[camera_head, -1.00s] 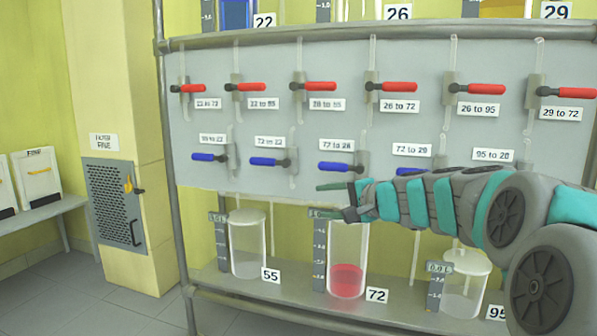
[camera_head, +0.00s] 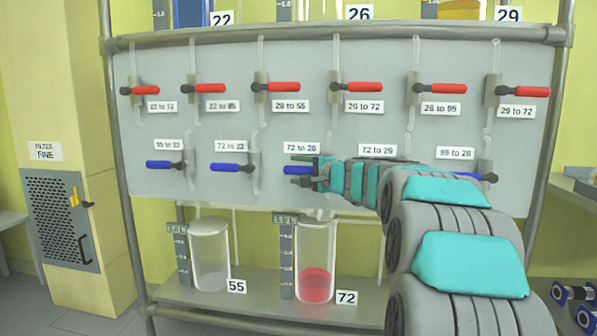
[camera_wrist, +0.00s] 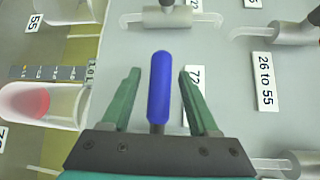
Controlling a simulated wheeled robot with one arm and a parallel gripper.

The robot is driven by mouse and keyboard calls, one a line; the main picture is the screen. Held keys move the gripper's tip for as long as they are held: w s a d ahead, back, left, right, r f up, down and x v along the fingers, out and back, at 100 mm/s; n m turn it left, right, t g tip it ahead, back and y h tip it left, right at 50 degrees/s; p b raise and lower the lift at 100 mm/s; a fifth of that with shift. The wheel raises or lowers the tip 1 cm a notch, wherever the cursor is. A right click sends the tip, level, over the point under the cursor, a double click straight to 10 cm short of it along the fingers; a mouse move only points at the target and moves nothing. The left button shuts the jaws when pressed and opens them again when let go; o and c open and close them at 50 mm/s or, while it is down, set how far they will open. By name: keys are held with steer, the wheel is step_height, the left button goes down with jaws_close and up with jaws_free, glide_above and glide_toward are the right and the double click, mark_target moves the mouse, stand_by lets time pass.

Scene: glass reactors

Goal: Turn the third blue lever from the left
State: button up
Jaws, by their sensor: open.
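The blue levers sit in the lower row of the grey panel. The third blue lever from the left (camera_head: 298,170) is under the label "72 to 26" and is partly hidden by my gripper (camera_head: 303,171). In the wrist view this blue lever (camera_wrist: 160,85) stands between the two green fingers of my gripper (camera_wrist: 160,90), with a gap on each side. The gripper is open and not closed on it. The first blue lever (camera_head: 164,165) and the second blue lever (camera_head: 231,168) point left.
A row of red levers (camera_head: 275,87) runs above the blue ones. Glass vessels stand on the shelf below, one empty (camera_head: 209,258) and one with red liquid (camera_head: 315,284). A filter cabinet (camera_head: 60,220) stands at the left.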

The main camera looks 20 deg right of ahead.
steer(key=shift+c, duration=0.3)
jaws_close()
stand_by(1.2)
